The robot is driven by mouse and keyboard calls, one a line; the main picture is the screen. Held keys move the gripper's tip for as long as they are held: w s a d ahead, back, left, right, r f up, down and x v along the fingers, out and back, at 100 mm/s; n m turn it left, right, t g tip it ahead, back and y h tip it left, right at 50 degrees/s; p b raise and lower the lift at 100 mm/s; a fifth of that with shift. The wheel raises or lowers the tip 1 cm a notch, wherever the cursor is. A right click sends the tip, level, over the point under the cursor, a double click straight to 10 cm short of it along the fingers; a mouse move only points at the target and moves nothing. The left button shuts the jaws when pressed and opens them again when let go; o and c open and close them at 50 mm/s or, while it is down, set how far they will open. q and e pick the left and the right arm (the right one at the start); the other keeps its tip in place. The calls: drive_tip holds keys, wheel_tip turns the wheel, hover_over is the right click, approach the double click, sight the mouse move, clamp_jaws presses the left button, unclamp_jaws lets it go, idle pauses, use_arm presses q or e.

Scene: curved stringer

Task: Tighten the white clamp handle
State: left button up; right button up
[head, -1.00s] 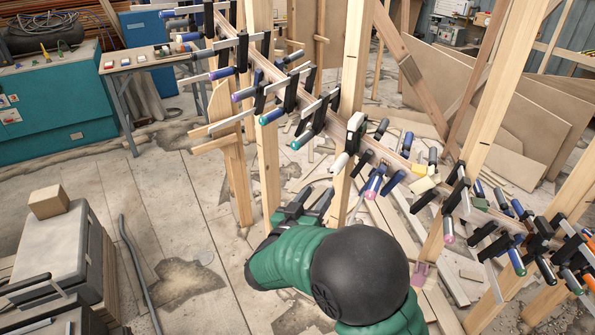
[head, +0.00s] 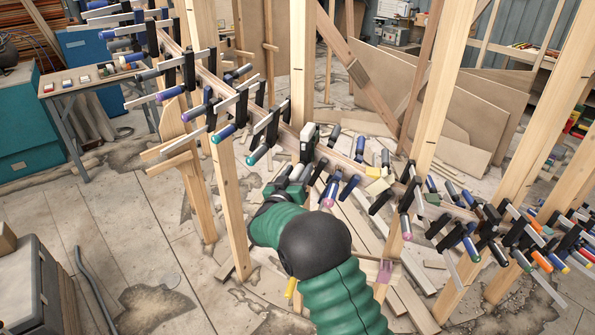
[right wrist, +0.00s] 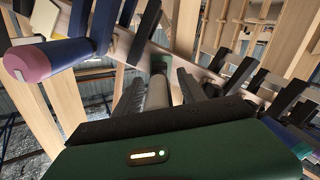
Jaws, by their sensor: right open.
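My right gripper (head: 290,182) is at the curved row of clamps, just below a clamp with a pale and dark green body (head: 308,140). In the right wrist view its two dark fingers (right wrist: 162,92) stand apart, one on each side of a pale handle (right wrist: 157,92), which looks like the white clamp handle. I cannot tell whether the fingers touch it. The handle points toward the palm, and its far end meets a green part near the beam. In the head view the handle is mostly hidden by my gripper. My left gripper is not in view.
A blue clamp handle with a pink end (head: 330,190) hangs just right of my gripper; it is close in the right wrist view (right wrist: 45,58). Several clamps line the curved stringer on both sides. Upright wooden posts (head: 303,65) stand close by. Floor at left is mostly clear.

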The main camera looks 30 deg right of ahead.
drive_tip(key=shift+d, duration=0.1)
drive_tip(key=shift+s, duration=0.1)
drive_tip(key=shift+c, duration=1)
clamp_jaws()
